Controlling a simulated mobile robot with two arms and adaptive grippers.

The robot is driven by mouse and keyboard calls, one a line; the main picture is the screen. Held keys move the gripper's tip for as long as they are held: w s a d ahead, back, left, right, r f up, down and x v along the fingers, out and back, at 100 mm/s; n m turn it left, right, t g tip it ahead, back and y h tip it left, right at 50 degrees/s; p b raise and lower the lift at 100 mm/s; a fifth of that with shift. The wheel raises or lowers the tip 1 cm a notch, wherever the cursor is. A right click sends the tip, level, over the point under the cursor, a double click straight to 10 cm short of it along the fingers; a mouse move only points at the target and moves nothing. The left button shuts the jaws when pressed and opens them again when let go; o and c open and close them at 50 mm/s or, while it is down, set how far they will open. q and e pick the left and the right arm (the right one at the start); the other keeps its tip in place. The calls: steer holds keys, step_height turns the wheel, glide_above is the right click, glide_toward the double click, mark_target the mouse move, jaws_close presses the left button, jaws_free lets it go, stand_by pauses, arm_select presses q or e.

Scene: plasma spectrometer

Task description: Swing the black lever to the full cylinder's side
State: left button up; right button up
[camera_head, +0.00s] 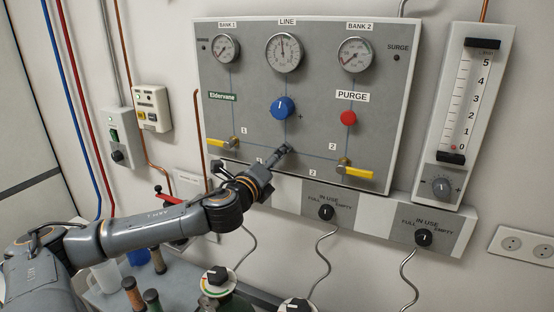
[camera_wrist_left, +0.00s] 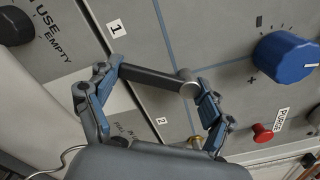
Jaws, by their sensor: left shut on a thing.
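The black lever (camera_wrist_left: 155,78) sits on the grey panel, below the blue knob (camera_head: 282,107). Its round hub also shows in the head view (camera_head: 286,149). In the left wrist view the lever spans between my left gripper's two fingers (camera_wrist_left: 156,88). The lever's free end lies between labels "1" (camera_wrist_left: 116,28) and "2" (camera_wrist_left: 162,121). In the head view my left gripper (camera_head: 276,161) reaches the lever from the lower left and hides part of it. The BANK 1 gauge (camera_head: 226,48) and BANK 2 gauge (camera_head: 356,54) sit above; their readings are too small to read surely. My right gripper is not in view.
Yellow-handled valves stand left (camera_head: 222,142) and right (camera_head: 345,168) of the lever. A red PURGE knob (camera_head: 348,118) is at the right. A lower strip carries black FULL/IN USE/EMPTY knobs (camera_head: 326,212). Cylinder tops (camera_head: 218,276) stand below.

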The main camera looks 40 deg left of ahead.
arm_select(q)
steer(key=shift+a+m, duration=0.25)
steer(key=shift+m, duration=0.65)
steer(key=shift+p, duration=0.3)
steer(key=o, duration=1.6)
steer(key=shift+a, duration=0.1)
steer(key=shift+r, duration=0.1)
steer(key=v, duration=1.2)
